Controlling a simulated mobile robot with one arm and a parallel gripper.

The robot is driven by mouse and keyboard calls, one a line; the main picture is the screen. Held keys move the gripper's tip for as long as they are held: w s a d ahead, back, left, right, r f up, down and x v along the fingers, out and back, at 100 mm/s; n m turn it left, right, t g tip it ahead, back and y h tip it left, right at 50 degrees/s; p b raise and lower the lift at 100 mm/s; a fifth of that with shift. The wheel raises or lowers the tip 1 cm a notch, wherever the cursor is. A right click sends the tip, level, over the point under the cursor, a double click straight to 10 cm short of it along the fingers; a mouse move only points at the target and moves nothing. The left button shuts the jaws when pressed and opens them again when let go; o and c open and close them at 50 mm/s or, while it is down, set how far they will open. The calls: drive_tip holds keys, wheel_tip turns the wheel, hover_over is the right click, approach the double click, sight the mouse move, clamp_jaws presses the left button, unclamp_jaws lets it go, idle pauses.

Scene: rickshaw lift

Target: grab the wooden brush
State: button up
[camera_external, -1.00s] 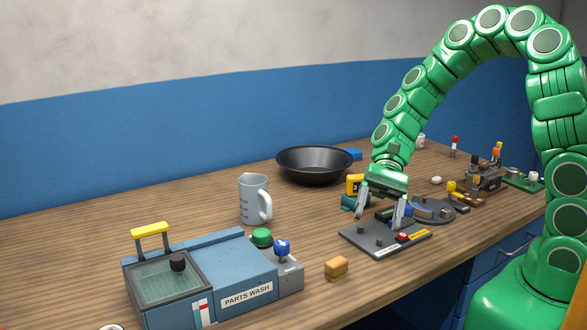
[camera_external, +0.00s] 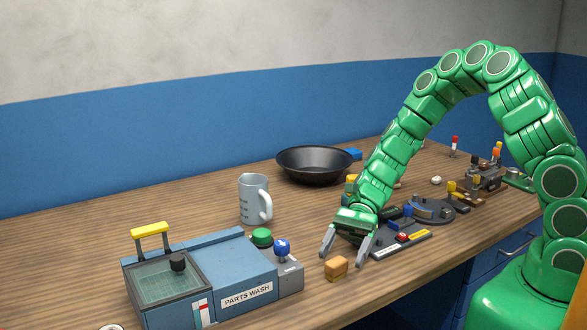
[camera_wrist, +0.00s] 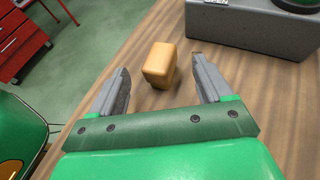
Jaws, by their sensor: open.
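The wooden brush appears to be the small tan-brown block (camera_external: 336,267) on the table near its front edge, to the right of the parts washer. My gripper (camera_external: 342,258) is open just above and behind the block in the external view. In the wrist view the block (camera_wrist: 159,64) stands between and slightly beyond the tips of my open gripper (camera_wrist: 160,80), with a gap on both sides. The fingers do not touch it. Its bristles cannot be made out.
The blue parts washer (camera_external: 243,262) stands left of the block. A grey plate with knobs (camera_external: 410,243) lies just right of my gripper. A grey jug (camera_external: 254,199) and a black pan (camera_external: 314,165) stand farther back. The table's front edge is close to the block.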

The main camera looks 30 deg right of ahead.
sight(331, 275)
drive_tip(key=shift+x, duration=2.95)
drive_tip(key=shift+a+r, duration=0.1)
drive_tip(key=shift+r, duration=0.05)
drive_tip(key=c, duration=1.3)
